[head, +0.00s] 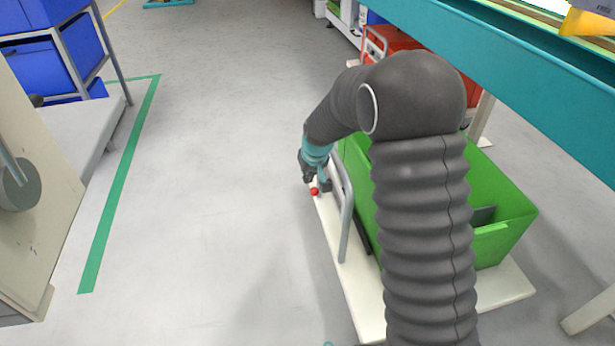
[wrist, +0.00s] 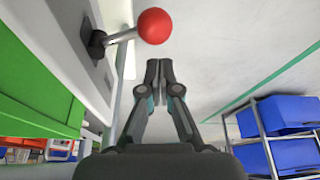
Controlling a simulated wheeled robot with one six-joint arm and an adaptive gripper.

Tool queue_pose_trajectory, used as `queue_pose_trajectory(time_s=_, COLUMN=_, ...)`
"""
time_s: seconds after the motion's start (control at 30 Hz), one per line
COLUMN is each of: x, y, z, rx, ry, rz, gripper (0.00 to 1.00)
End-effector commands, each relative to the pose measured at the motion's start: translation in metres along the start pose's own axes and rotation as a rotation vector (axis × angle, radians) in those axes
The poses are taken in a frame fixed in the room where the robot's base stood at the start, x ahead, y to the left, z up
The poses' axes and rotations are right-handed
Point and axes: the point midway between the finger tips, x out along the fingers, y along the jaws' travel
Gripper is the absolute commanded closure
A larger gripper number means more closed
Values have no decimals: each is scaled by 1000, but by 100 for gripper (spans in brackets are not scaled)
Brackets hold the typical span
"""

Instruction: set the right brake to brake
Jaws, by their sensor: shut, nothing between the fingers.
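The brake lever (wrist: 122,36) has a grey rod, a black base on the cart's pale side and a red ball knob (wrist: 155,26). In the head view the knob (head: 314,191) is a small red dot at the left edge of the cart's white platform (head: 355,290). My gripper (wrist: 159,68) is shut and empty, its fingertips together just short of the knob in the wrist view. A small gap shows between them there. In the head view my gripper (head: 318,184) is right by the knob, and whether they touch cannot be told. Only one brake lever shows.
A green bin (head: 500,205) stands on the cart, with a grey tube handle (head: 346,220) beside my gripper. A teal beam (head: 500,75) runs along the right. Blue bins (head: 45,65) on a rack stand at the left. The floor left of the cart is clear.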

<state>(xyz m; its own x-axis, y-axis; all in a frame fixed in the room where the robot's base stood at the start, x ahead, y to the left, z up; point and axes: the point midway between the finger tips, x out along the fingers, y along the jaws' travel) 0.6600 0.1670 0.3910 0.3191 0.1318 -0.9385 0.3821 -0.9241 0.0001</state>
Motion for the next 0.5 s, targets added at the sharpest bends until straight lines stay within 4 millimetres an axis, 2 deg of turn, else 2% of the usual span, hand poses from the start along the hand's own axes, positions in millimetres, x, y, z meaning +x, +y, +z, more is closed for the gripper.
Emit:
queue_pose_trajectory(time_s=0.2, x=2, y=8, z=-5, rx=2, ry=-1, rz=0, gripper=100)
queue_pose_trajectory(time_s=0.5, x=2, y=8, z=-6, rx=1, ry=0, rz=0, gripper=100)
